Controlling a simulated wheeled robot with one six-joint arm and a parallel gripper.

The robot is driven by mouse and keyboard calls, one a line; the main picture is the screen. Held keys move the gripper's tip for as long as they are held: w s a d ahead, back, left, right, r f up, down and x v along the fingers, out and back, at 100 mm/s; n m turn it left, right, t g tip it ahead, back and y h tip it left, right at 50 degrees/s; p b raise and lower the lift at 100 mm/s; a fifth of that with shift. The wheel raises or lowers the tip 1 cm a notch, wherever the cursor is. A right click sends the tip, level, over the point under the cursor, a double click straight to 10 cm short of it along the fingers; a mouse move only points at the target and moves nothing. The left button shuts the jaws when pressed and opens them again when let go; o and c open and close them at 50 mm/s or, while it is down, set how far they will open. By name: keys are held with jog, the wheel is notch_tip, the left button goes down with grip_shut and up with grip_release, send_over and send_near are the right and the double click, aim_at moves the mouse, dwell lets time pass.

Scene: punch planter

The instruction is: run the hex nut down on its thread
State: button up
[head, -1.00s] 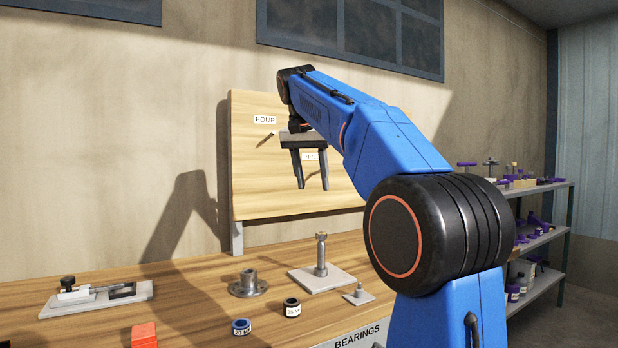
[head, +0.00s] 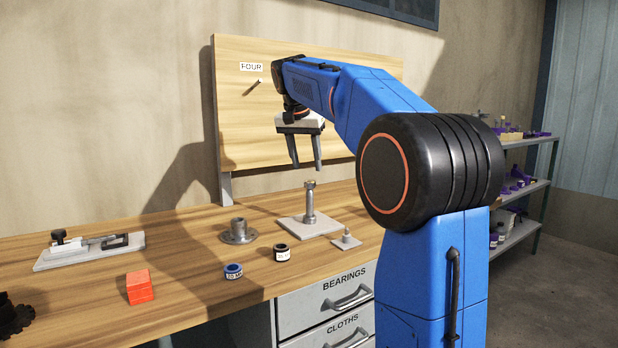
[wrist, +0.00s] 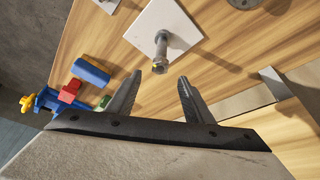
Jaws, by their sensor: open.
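A grey threaded post (head: 309,205) stands upright on a pale square plate (head: 292,226) on the bench. A wider hex nut (head: 310,185) shows at the top of the post; its exact seat on the thread is too small to tell. In the wrist view the post (wrist: 161,45) rises from its plate (wrist: 182,22) toward the camera. My gripper (head: 306,167) is open and empty, pointing down, with its fingertips just above the post's top. In the wrist view the post's end lies just ahead of and between the two fingertips (wrist: 160,77), apart from both.
A flanged hub (head: 238,232), a blue-capped ring (head: 233,271), a black ring (head: 281,253) and a small stud on a plate (head: 346,239) stand around the post. An orange block (head: 139,287) and a clamp fixture (head: 90,250) are at left. A wooden backboard (head: 235,130) rises behind.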

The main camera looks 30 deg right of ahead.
aim_at(311, 182)
jog(key=shift+x, duration=2.95)
jog(key=shift+c, duration=0.4)
jog(key=c, duration=1)
jog(key=m+g, duration=0.1)
jog(key=m, duration=0.3)
jog(key=shift+w+m+g+h, duration=0.15)
jog(key=shift+m+g+h, duration=0.15)
jog(key=shift+g+h, duration=0.1)
jog(key=shift+c, duration=0.2)
jog(key=m+g, duration=0.1)
jog(key=m, duration=0.3)
jog(key=shift+w, duration=0.1)
jog(key=m+g, duration=0.2)
jog(key=m, duration=0.2)
jog(key=shift+w, duration=0.1)
jog(key=m+g+y, duration=0.1)
jog(key=m, duration=0.3)
jog(key=shift+r, duration=0.1)
